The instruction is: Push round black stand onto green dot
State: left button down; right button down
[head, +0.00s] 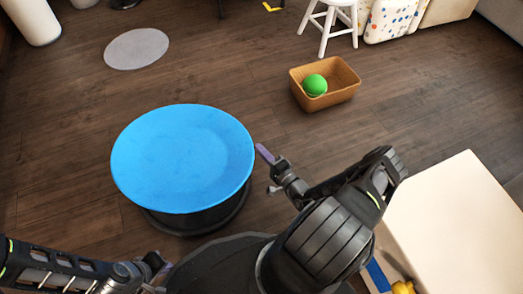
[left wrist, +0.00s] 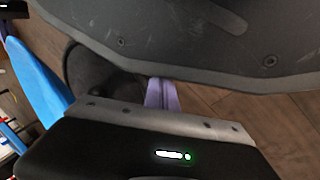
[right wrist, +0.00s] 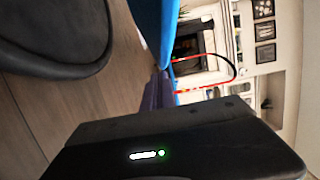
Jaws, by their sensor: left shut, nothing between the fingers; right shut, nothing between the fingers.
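The round stand has a black base (head: 200,218) and a wide blue disc top (head: 183,158). It stands upright on the floor in front of me. My right gripper (head: 264,153) is shut and empty, its purple fingertips close beside the disc's right edge; I cannot tell whether they touch. The disc's edge (right wrist: 152,25) and dark base (right wrist: 60,35) show in the right wrist view. My left gripper (head: 167,267) is shut and empty, below the stand's near side. The left wrist view shows the disc (left wrist: 35,85) and base (left wrist: 88,75). I see no green dot on the floor.
A flat grey round mat (head: 137,48) lies at the upper left. A brown basket (head: 340,93) holds a green ball (head: 314,85). A white stool (head: 328,25) stands behind it. A pale box-like surface (head: 455,225) is at the right. Wooden floor is clear between stand and mat.

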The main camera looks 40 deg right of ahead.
notch_tip(320, 180, up, 10)
jog(key=p, duration=0.6)
jog(key=shift+r, duration=0.1)
